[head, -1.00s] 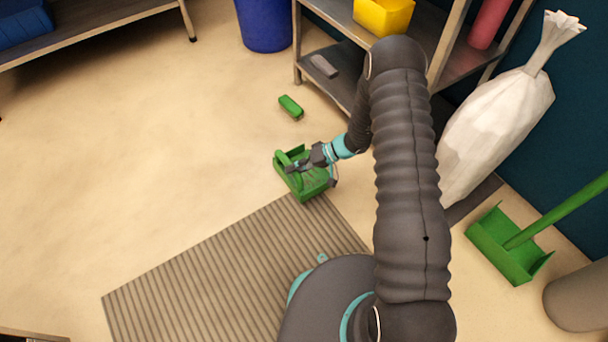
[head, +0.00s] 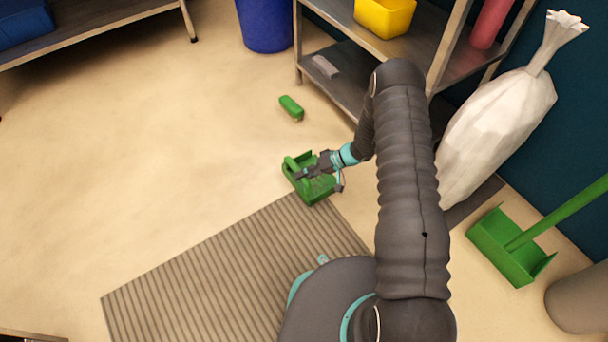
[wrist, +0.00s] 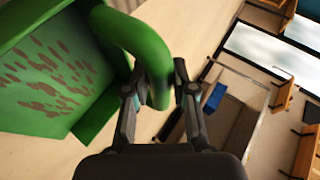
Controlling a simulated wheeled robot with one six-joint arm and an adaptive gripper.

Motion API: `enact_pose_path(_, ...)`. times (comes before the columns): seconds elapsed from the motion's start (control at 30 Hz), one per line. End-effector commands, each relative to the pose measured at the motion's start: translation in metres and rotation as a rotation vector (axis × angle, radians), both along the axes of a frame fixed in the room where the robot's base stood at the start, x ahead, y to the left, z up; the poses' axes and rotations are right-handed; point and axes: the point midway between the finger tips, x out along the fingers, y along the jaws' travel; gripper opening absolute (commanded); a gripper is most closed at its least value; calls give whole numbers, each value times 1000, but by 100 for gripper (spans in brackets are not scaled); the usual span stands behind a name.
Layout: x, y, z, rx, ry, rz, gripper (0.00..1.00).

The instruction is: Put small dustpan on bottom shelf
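The small green dustpan (head: 318,193) is in the middle of the head view, just beyond the ribbed mat's far corner. In the wrist view the dustpan (wrist: 60,80) fills the left side, with reddish-brown specks on its pan. My gripper (head: 302,174) is shut on its handle; the wrist view shows the looped handle (wrist: 152,60) between the two fingers (wrist: 160,98). Whether the dustpan clears the floor is hard to tell. The bottom shelf (head: 345,92) of the metal rack lies up and right of it, partly hidden by my arm.
A grey item (head: 325,66) lies on the bottom shelf; a yellow bin (head: 384,18) stands on the shelf above. A green brush-like piece (head: 291,107) lies on the floor before the rack. A white sack (head: 497,125) and long-handled green dustpan (head: 505,245) stand right. Left floor is clear.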

Motion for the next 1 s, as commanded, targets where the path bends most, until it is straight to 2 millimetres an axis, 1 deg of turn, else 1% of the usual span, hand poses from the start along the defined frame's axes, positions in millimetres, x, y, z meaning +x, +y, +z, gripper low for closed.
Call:
enact_pose_path(0.03, 0, 0, 0, 0, 0, 0, 35)
enact_pose_path(0.1, 0, 0, 0, 0, 0, 0, 50)
enact_pose_path(0.43, 0, 0, 2, 0, 0, 0, 50)
enact_pose_path(0.53, 1, -6, 5, 0, 0, -1, 50)
enact_pose_path(0.67, 4, -22, 16, 0, -3, -3, 50)
enact_pose_path(1.0, 10, -78, 51, 0, -2, -3, 50)
